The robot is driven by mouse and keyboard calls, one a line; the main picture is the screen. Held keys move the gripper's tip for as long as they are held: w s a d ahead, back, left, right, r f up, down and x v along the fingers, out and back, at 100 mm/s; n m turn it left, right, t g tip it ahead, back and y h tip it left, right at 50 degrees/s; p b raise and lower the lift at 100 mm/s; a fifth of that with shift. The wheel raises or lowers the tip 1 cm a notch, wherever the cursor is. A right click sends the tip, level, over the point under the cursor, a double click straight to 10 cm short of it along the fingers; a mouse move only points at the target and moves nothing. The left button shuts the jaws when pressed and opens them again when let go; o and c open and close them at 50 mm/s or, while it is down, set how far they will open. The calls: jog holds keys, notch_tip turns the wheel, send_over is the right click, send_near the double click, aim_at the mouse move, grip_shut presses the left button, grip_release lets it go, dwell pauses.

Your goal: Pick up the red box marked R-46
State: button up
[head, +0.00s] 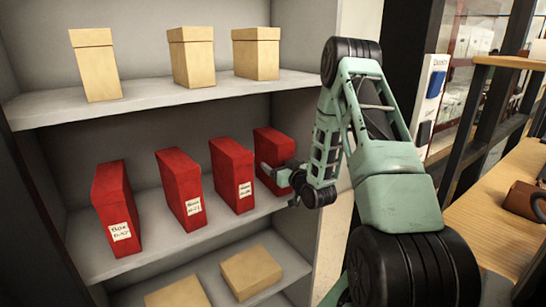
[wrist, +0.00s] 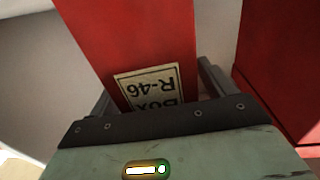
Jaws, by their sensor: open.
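The red box marked R-46 (wrist: 130,40) fills the middle of the wrist view, with its white label upside down and partly cut off by my gripper's body. My gripper (wrist: 158,92) is open, with one finger on each side of this box. The fingers look apart from it or barely beside it; contact cannot be told. In the head view, my gripper (head: 277,174) is at the rightmost red box (head: 273,145) on the middle shelf, whose label is hidden there. The box stands upright.
Three more red boxes with labels stand to the left on the middle shelf, the nearest one (head: 232,172) a short gap away. Three tan boxes (head: 192,57) stand on the upper shelf (head: 140,102). Tan boxes (head: 251,271) lie below. A wooden counter (head: 505,195) is at right.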

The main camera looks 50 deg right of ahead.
jog(key=shift+w+d, duration=0.1)
jog(key=shift+w, duration=0.35)
jog(key=shift+c, duration=0.3)
jog(key=c, duration=1.3)
